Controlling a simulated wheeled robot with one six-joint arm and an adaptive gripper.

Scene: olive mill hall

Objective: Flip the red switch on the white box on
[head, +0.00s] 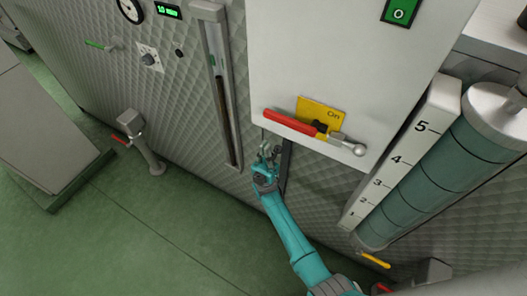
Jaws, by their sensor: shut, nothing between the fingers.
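The white box (350,55) is on the quilted grey wall, at the top middle of the head view. On its lower part is a red switch handle (290,122), lying nearly level and sloping slightly down to the right, in front of a yellow plate (323,108) marked "On". Its right end meets a dark pivot. A metal lever with a ball end (348,144) sticks out to the right of it. My gripper (266,148) is shut and empty, just below the left part of the red handle in the picture. I cannot tell how far apart they are in depth.
A green switch (399,11) marked "0" is higher on the box. A sight tube (222,100) stands left of my gripper. A numbered scale (405,155) and teal cylinder (440,165) are at the right. A grey post (140,140) with a red handle stands at the left. The green floor is open.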

